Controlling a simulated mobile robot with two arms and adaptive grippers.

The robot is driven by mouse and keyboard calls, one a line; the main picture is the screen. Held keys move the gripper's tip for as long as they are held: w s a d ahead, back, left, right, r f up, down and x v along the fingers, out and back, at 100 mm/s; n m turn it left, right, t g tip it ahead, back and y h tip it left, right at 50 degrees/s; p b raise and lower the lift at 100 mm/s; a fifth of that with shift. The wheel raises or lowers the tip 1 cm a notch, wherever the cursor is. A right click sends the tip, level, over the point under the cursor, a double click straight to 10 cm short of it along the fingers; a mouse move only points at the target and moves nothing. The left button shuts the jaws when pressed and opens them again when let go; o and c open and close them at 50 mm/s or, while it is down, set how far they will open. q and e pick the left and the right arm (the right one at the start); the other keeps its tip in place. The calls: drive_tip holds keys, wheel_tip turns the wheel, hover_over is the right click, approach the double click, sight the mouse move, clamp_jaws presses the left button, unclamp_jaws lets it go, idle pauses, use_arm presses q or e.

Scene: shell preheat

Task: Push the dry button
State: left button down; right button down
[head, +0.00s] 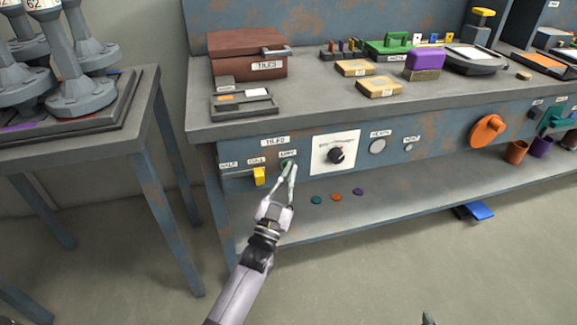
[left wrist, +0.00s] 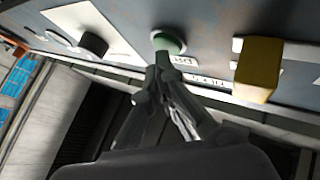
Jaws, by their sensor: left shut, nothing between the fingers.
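A green round button (head: 286,160) sits on the blue front panel under a small label. It shows larger at the top of the left wrist view (left wrist: 168,42). The label lettering is too small to read for certain. My left gripper (head: 289,168) is shut and empty, its fingertips (left wrist: 163,62) pointing up at the button. The tips overlap the button's lower edge in the head view, and I cannot tell whether they touch it. A small dark tip at the bottom edge of the head view may be my right gripper.
A yellow block-shaped switch (head: 259,176) sits just left of the button. A black knob (head: 336,155) on a white plate is to its right, with a grey round button (head: 378,146) further right. A lower shelf (head: 330,218) runs below the panel.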

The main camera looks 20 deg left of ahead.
use_arm(q)
drive_tip(key=shift+w+a, duration=0.2)
drive_tip(key=shift+w, duration=0.1)
use_arm(e)
drive_tip(key=shift+w+a+r+t, duration=0.15)
drive_tip(key=shift+w+r+t, duration=0.25)
idle(0.5)
use_arm(q)
drive_tip(key=shift+s, duration=0.1)
drive_tip(key=shift+s+d+p, duration=0.35)
drive_tip(key=shift+s+d, duration=0.1)
drive_tip(key=shift+s, duration=0.2)
use_arm(e)
drive_tip(key=shift+s+d+f+g, duration=0.3)
drive_tip(key=shift+s+f+g, duration=0.4)
drive_tip(key=shift+s, duration=0.2)
drive_tip(key=shift+s+d+f+g, duration=0.3)
drive_tip(key=shift+s+f+g, duration=0.3)
drive_tip(key=shift+s+f, duration=0.25)
use_arm(q)
drive_tip(key=shift+d, duration=0.1)
use_arm(e)
drive_tip(key=shift+r+h, duration=0.1)
drive_tip(key=shift+h, duration=0.2)
